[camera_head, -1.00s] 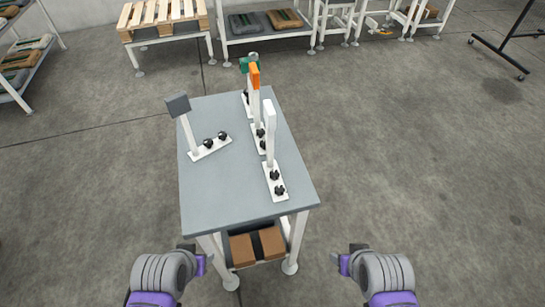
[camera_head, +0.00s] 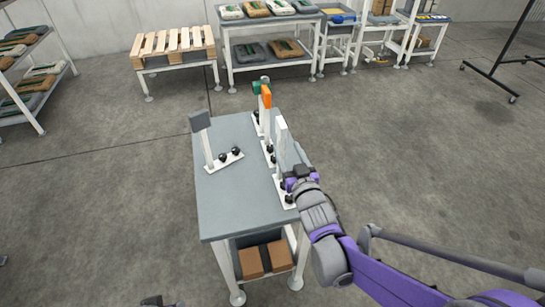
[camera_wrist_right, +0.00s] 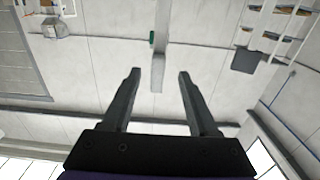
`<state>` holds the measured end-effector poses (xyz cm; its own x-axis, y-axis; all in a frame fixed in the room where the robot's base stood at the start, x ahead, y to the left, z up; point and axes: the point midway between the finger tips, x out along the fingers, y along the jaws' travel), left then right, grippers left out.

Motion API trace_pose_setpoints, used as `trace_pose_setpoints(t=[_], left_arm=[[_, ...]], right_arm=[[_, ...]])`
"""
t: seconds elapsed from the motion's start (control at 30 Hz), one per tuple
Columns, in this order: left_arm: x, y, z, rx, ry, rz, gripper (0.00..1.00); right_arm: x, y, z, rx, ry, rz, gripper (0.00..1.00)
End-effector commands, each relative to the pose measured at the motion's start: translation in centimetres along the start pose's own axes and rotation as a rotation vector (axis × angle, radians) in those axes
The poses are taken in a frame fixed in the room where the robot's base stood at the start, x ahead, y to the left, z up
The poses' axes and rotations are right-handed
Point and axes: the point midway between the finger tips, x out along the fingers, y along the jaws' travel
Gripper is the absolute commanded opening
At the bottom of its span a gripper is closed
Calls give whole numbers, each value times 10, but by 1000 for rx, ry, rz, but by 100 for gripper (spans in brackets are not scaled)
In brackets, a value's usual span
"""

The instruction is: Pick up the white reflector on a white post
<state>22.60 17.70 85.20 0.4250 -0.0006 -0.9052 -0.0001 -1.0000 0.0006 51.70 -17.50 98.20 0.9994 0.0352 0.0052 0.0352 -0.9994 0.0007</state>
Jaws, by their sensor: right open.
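The white reflector (camera_head: 281,130) stands upright on its white post near the right edge of the grey table, its foot plate partly hidden by my right gripper. My right gripper (camera_head: 290,172) is open at the post's right side, low near the foot plate. In the right wrist view, which is upside down, the fingers (camera_wrist_right: 160,72) are apart and empty. The pale reflector (camera_wrist_right: 158,75) shows in line between the fingertips; I cannot tell its depth there. Only a dark bit of my left gripper (camera_head: 155,301) shows at the bottom edge.
Just behind it stand an orange reflector (camera_head: 266,95) and a green one (camera_head: 257,88). A grey reflector (camera_head: 200,121) with black knobs on its foot stands at left. The front of the grey tabletop (camera_head: 235,215) is clear. Brown boxes (camera_head: 263,260) sit below.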

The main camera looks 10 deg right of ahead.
Motion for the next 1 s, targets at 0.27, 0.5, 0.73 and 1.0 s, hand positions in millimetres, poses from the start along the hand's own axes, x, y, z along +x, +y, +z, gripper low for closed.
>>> trace_pose_setpoints(t=[0.27,0.5,0.73,1.0], left_arm=[[-1,0,-1,0,0,0,50],[-3,0,-2,0,1,0,50],[-5,0,-3,0,2,0,50],[-5,0,-3,0,2,0,50]], right_arm=[[40,0,0,0,-2,1,60],[64,0,0,0,-3,1,60],[93,0,0,1,-4,1,60],[96,0,0,0,-4,1,60]])
